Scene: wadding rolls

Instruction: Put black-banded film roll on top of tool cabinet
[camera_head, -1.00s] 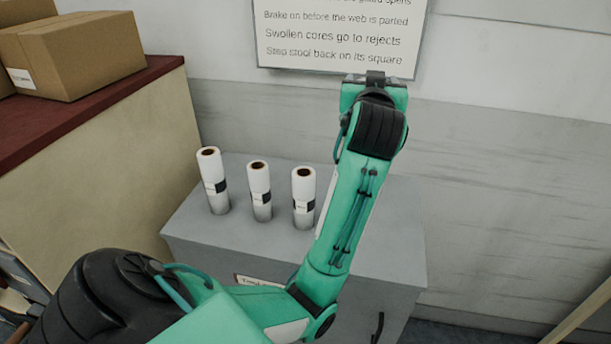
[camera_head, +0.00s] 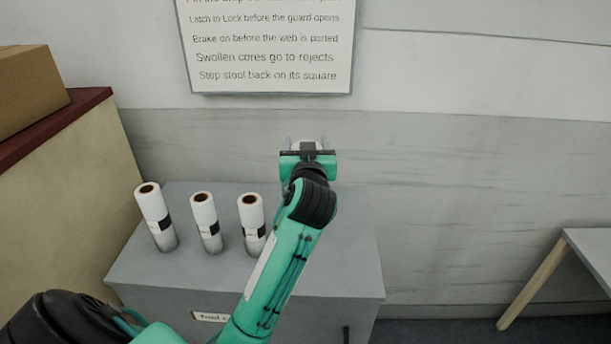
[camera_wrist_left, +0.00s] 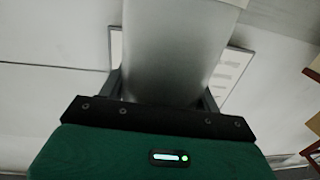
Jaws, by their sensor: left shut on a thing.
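Three white film rolls with black bands, a left one (camera_head: 155,215), a middle one (camera_head: 206,222) and a right one (camera_head: 252,222), stand upright on the grey tool cabinet (camera_head: 345,255). My left gripper (camera_head: 308,145) is above the back right part of the cabinet, right of these rolls. In the left wrist view it is shut on a pale cylindrical roll (camera_wrist_left: 180,50), whose surface goes from grey to white. No black band shows on the visible part of the held roll. The head view mostly hides this roll behind my gripper. My right gripper is not in view.
A wall sign (camera_head: 268,50) hangs behind the cabinet. A cardboard box (camera_head: 28,90) sits on a dark red counter top (camera_head: 75,115) at the left. A table with a wooden leg (camera_head: 535,285) stands at the right. The cabinet top's right side looks clear.

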